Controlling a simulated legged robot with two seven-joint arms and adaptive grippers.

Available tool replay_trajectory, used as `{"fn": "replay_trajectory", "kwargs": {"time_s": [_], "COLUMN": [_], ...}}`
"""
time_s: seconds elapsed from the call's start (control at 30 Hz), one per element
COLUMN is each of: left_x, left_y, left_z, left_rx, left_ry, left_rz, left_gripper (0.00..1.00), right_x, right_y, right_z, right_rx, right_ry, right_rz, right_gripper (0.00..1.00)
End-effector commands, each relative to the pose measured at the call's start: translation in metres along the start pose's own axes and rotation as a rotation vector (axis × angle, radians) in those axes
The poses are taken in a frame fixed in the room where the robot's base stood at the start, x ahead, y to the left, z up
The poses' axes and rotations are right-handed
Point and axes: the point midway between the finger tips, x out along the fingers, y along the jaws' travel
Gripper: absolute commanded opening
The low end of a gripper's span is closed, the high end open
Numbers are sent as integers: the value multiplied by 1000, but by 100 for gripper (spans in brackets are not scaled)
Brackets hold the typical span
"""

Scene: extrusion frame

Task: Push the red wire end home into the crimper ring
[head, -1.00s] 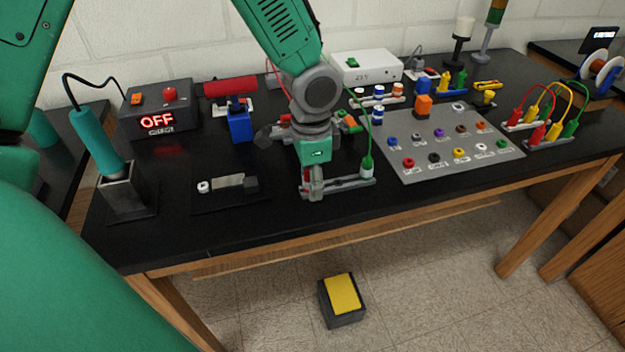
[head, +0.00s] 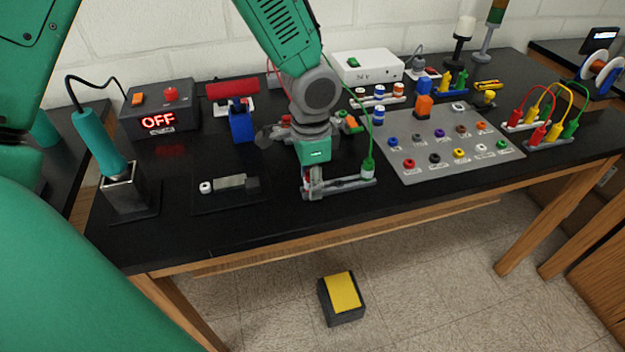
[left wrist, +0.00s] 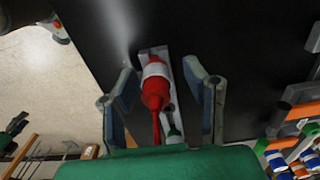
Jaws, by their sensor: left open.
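The red wire end (left wrist: 156,84) has a white band and stands in a grey holder (head: 345,186) near the table's front edge. My left gripper (left wrist: 158,68) is open, with one finger on each side of the red wire end and gaps showing. In the head view my left gripper (head: 313,180) points down over the holder's left end and mostly hides the red wire end. A green wire end (head: 368,166) stands at the holder's right end. I cannot make out the crimper ring for certain. My right gripper is not in view.
A soldering iron stand (head: 125,190), a box reading OFF (head: 160,118) and a blue container (head: 241,124) are to the left. A grey panel (head: 410,170) with several coloured sockets lies to the right. A yellow pedal (head: 341,292) is on the floor.

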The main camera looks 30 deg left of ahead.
Motion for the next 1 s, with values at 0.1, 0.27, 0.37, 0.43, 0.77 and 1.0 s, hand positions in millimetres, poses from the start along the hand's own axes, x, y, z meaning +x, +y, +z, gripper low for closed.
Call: {"fn": "replay_trajectory", "kwargs": {"time_s": [0.1,0.27,0.37,0.43,0.77,1.0], "left_x": [-1,-1,0,0,0,-3], "left_y": [1,2,2,2,2,2], "left_z": [0,0,0,0,0,0], "left_rx": [0,0,0,0,0,0], "left_ry": [-1,-1,-1,-1,-1,0], "left_rz": [0,0,0,0,0,0], "left_gripper": [40,40,40,40,0,0], "right_x": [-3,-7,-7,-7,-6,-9], "right_y": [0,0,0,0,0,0], "right_z": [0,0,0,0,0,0], "right_rx": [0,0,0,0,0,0], "right_ry": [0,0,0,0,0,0], "right_rz": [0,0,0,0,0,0], "right_gripper": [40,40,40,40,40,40]}}
